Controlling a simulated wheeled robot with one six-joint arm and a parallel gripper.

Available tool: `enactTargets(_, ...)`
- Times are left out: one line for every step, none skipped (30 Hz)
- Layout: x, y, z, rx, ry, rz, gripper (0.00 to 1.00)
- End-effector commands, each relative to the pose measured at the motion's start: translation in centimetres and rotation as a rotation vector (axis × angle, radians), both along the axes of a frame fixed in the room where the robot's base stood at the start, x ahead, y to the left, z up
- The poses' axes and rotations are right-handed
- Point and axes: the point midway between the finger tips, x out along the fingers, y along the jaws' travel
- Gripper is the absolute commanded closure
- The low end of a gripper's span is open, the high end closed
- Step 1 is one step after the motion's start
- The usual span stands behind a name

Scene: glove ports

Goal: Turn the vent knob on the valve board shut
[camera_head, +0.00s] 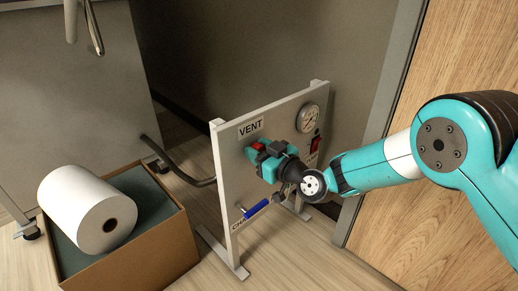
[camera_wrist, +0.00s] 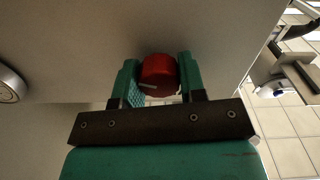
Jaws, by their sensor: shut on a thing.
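The valve board (camera_head: 233,183) is a pale upright panel on feet, with a VENT label (camera_head: 251,128) near its top left. The red vent knob (camera_head: 258,146) is just below that label, partly hidden by my gripper in the head view. In the wrist view the knob (camera_wrist: 158,72) sits between the two teal fingers, with a pale mark line low on its face. My gripper (camera_wrist: 157,82) is shut on the knob. In the head view my gripper (camera_head: 262,160) meets the board from the right.
A round gauge (camera_head: 309,118) and a red switch (camera_head: 315,143) are on the board's right side. A blue-handled valve (camera_head: 257,208) is below my gripper. A cardboard box (camera_head: 150,252) with a white roll (camera_head: 85,205) stands at left. A dark hose (camera_head: 185,178) runs behind the board.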

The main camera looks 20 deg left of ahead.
Motion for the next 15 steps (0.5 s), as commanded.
enactTargets(-0.03, -0.04, 0.04, 0.015, 0.041, 0.000, 0.86)
enactTargets(-0.03, -0.04, 0.05, 0.025, 0.066, 0.000, 0.86)
enactTargets(-0.03, -0.04, 0.05, 0.040, 0.102, 0.001, 0.86)
enactTargets(-0.02, -0.05, 0.06, 0.050, 0.128, 0.001, 0.86)
enactTargets(-0.01, -0.05, 0.07, 0.061, 0.154, 0.000, 0.86)
enactTargets(0.00, -0.05, 0.08, 0.076, 0.190, 0.000, 0.86)
enactTargets(0.01, -0.06, 0.09, 0.087, 0.215, 0.001, 0.86)
enactTargets(0.02, -0.06, 0.10, 0.098, 0.242, 0.001, 0.86)
enactTargets(0.02, -0.07, 0.11, 0.113, 0.277, 0.000, 0.86)
enactTargets(0.03, -0.07, 0.10, 0.124, 0.304, 0.000, 0.86)
enactTargets(0.03, -0.08, 0.09, 0.134, 0.330, 0.000, 0.86)
enactTargets(0.03, -0.09, 0.07, 0.148, 0.366, 0.000, 0.86)
enactTargets(0.04, -0.09, 0.05, 0.159, 0.392, 0.000, 0.86)
enactTargets(0.04, -0.09, 0.04, 0.170, 0.419, 0.000, 0.86)
enactTargets(0.05, -0.10, 0.04, 0.184, 0.454, -0.001, 0.86)
